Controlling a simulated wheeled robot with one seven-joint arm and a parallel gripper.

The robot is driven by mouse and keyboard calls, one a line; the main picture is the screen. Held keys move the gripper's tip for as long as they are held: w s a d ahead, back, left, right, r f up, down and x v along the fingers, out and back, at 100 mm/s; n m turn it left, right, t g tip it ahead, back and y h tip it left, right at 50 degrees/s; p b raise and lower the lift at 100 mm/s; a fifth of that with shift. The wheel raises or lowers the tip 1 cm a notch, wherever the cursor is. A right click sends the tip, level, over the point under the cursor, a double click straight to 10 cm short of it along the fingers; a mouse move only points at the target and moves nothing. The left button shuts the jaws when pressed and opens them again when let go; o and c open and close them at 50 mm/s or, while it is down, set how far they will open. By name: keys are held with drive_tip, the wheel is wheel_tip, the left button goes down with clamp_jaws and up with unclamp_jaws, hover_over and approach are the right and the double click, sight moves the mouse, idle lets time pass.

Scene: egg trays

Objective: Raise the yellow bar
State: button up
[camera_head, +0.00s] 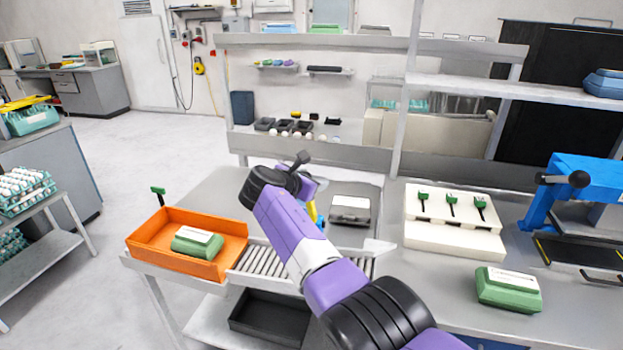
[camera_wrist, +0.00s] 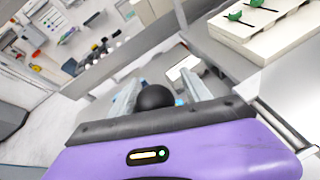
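A small yellow piece (camera_head: 312,212) with blue beside it shows just right of my forearm in the head view. Most of it is hidden behind my arm, so its full shape and height cannot be told. In the wrist view, my gripper (camera_wrist: 161,76) has its two grey fingers apart, with a black ball knob (camera_wrist: 155,97) between them. A narrow gap with some blue shows between the knob and the right finger. Whether the knob is joined to the yellow piece cannot be seen. The fingers are hidden in the head view.
An orange tray (camera_head: 147,245) holding a green-and-white box (camera_head: 197,242) sits left of the rollers (camera_head: 262,262). A cream block (camera_head: 455,240) with green-handled tools, another green box (camera_head: 508,290) and a blue machine (camera_head: 585,175) stand to the right. A shelf frame runs behind the bench.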

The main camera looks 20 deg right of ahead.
drive_tip(key=shift+s+a+r, duration=0.2)
drive_tip(key=shift+a+r, duration=0.1)
drive_tip(key=shift+a, duration=0.05)
drive_tip(key=v, duration=0.6)
drive_tip(key=shift+s+a, duration=0.2)
drive_tip(key=shift+s, duration=0.2)
